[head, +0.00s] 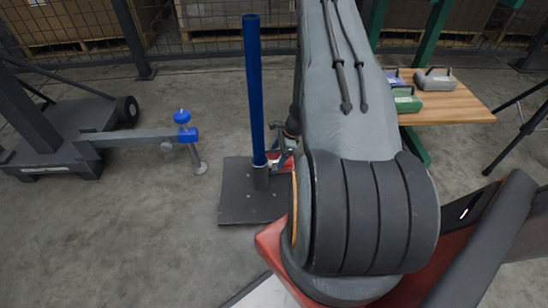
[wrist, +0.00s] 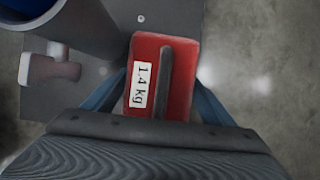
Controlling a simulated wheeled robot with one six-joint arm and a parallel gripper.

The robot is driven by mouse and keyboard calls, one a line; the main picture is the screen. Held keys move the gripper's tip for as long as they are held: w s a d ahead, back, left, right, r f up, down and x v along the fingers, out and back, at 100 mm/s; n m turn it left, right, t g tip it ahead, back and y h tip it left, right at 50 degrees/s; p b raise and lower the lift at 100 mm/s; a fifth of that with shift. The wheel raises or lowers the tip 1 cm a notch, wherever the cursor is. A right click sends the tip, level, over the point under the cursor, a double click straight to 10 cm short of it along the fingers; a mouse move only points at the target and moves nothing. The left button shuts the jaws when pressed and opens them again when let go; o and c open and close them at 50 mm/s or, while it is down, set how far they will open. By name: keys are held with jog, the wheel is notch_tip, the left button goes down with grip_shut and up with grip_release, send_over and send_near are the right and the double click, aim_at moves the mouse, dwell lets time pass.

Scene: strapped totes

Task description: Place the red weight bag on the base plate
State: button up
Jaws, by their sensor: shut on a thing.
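The red weight bag (wrist: 181,75) has a dark handle and a white label reading 1.4 kg. My gripper (wrist: 160,90) is shut on it, with a blue finger at each side. In the head view, my gripper (head: 284,148) is mostly hidden behind my arm, and a bit of the red bag (head: 274,163) shows beside the blue post. The dark grey base plate (head: 236,207) lies on the floor under the post. In the wrist view the bag is over the plate (wrist: 165,14), near its right edge. I cannot tell whether they touch.
The blue post (head: 253,90) rises from the plate just left of my gripper. A grey stand with a blue-knobbed arm (head: 140,137) is at left. A wooden table (head: 455,103) at right holds a green bag (head: 407,100) and a grey bag (head: 436,80). Floor between stand and plate is clear.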

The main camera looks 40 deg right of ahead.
jog(key=o, duration=2.1)
jog(key=shift+f, duration=0.1)
jog(key=p+v, duration=0.4)
jog(key=v, duration=0.8)
jog(key=shift+p, duration=0.35)
